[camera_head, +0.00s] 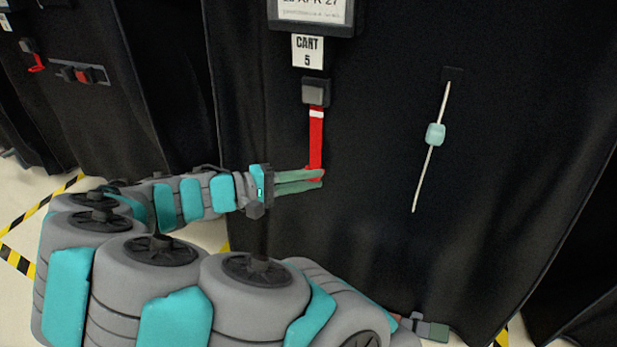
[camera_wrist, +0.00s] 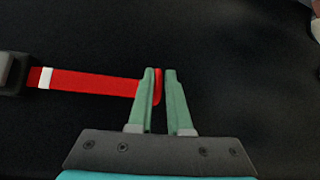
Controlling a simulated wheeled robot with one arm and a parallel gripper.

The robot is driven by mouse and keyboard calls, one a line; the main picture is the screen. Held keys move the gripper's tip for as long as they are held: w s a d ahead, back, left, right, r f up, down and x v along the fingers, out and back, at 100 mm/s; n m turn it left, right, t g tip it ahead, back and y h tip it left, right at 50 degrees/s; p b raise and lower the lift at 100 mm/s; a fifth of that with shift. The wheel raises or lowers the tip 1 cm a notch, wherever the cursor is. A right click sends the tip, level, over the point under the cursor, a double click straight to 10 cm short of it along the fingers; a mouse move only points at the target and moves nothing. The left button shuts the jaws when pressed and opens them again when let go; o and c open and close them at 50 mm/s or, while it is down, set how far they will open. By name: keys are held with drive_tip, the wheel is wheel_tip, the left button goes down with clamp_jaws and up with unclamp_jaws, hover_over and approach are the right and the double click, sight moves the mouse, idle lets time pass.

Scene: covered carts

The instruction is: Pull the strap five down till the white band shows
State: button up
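The red strap (camera_head: 316,145) hangs straight down from a grey buckle (camera_head: 315,92) below the "CART 5" label (camera_head: 307,51) on a black cover. A white band (camera_head: 316,113) shows on the strap just below the buckle. In the wrist view the strap (camera_wrist: 95,84) runs sideways from the buckle (camera_wrist: 12,72), with the white band (camera_wrist: 45,78) clear of it. My gripper (camera_head: 322,179) is at the strap's lower end. Its green fingers (camera_wrist: 162,88) are close together, with the red end between them; the near finger hides part of it.
A thin white rod (camera_head: 430,160) with a pale teal slider (camera_head: 436,134) is on the cover to the right. A neighbouring cart with another red strap (camera_head: 37,63) stands at far left. Yellow-black tape (camera_head: 17,260) marks the floor.

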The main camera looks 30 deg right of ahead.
drive_tip(key=o, duration=0.4)
drive_tip(key=shift+o, duration=0.2)
drive_tip(key=shift+a, duration=0.1)
drive_tip(key=w+a+r, duration=0.1)
drive_tip(key=a, duration=0.6)
drive_tip(key=shift+a, duration=0.2)
